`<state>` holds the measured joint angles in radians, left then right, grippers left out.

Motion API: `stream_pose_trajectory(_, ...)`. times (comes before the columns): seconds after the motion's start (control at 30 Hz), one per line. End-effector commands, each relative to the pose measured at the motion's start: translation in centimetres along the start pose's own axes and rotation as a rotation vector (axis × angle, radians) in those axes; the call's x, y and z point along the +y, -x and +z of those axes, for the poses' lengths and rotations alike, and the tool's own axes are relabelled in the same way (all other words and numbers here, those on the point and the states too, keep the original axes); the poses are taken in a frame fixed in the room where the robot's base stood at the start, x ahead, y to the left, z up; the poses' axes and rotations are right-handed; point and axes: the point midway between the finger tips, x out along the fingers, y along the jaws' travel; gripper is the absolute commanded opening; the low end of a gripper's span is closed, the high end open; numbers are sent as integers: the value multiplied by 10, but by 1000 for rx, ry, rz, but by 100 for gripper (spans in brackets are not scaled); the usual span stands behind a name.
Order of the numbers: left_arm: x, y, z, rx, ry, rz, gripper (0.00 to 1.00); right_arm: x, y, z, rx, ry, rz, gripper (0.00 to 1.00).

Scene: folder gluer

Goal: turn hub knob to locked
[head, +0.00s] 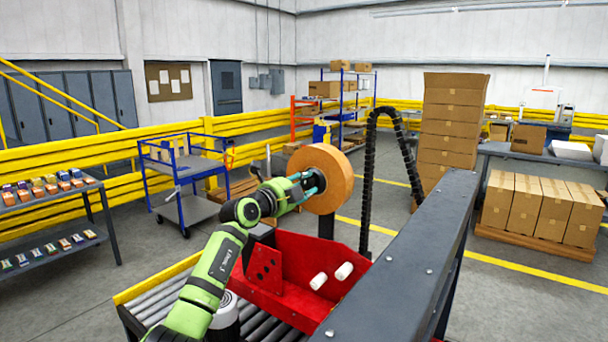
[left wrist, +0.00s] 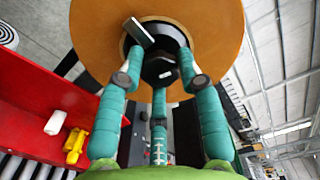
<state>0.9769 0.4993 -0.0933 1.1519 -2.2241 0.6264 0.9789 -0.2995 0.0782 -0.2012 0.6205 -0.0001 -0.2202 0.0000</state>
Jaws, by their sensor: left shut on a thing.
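The hub knob (left wrist: 160,68) is a dark, black piece in the centre of the round orange-tan roll (left wrist: 90,32), seen in the left wrist view. A grey bar (left wrist: 138,33) sticks out at the hub's upper left. My left gripper (left wrist: 160,82) has its teal fingers closed around the knob, one on each side and one below. In the head view the roll (head: 338,172) stands upright above the red machine part, and my left gripper (head: 312,184) reaches its face from the left. The fingers and roll hide the knob there. My right gripper is not in view.
Below the roll is a red housing (head: 285,265) with two white pegs (head: 318,281) and a roller conveyor (head: 165,295). A long dark beam (head: 405,270) runs along the right. A black cable chain (head: 368,165) arches behind the roll. A blue cart (head: 190,205) stands back left.

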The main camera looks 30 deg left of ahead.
Motion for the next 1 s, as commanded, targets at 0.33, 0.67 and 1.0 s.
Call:
stream_pose_trajectory(0.33, -10, 2, 7, -14, 155, -19, 4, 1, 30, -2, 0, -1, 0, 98)
stream_pose_trajectory(0.67, -7, 2, 7, -14, 191, -20, 4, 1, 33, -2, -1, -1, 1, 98)
stream_pose_trajectory(1.0, -6, 2, 7, -14, 190, -18, 60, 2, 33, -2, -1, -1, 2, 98)
